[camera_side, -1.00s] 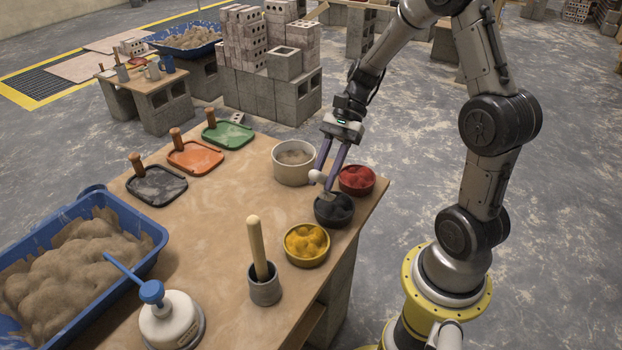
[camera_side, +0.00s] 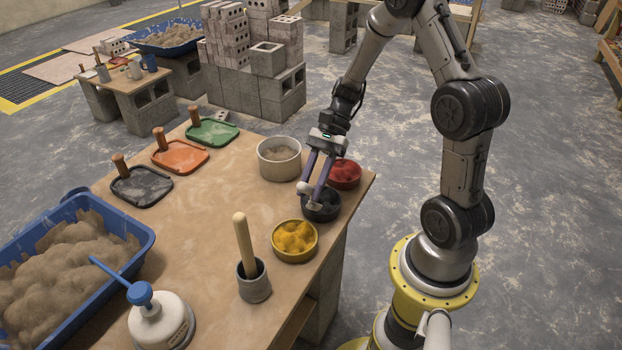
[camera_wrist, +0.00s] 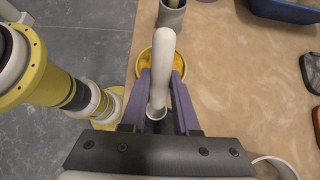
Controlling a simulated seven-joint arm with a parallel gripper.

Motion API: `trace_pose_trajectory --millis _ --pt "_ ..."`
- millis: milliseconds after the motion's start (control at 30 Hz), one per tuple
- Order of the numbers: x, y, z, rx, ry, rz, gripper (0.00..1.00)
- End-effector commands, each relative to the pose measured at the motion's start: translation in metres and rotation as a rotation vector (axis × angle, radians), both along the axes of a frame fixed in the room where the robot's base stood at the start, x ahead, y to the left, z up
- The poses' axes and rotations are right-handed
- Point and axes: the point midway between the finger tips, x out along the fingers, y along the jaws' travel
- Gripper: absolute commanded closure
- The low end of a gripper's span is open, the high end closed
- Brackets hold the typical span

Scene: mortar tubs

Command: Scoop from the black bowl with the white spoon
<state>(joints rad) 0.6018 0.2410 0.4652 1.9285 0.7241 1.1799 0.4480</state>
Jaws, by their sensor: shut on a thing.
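The black bowl (camera_side: 326,213) of dark powder stands near the right edge of the workbench in the side view. My gripper (camera_side: 313,188), with purple fingers, is shut on the white spoon (camera_side: 303,188) just above this bowl. The spoon's lower end reaches down to the bowl; how deep it sits in the powder is hard to tell. In the wrist view, the spoon's thick pale handle (camera_wrist: 161,62) sticks up between my fingers and hides most of what lies below.
Close by stand a red-powder bowl (camera_side: 345,174), a yellow-powder bowl (camera_side: 294,240) and a whitish tub (camera_side: 279,160). A grey mortar with a wooden pestle (camera_side: 254,283) stands in front. The bench middle is clear.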

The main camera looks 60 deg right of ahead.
Motion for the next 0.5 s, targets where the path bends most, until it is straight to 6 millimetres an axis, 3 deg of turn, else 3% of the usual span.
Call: trace_pose_trajectory --millis 500 --pt "0.0 -0.009 -0.027 -0.125 0.001 0.001 1.0"
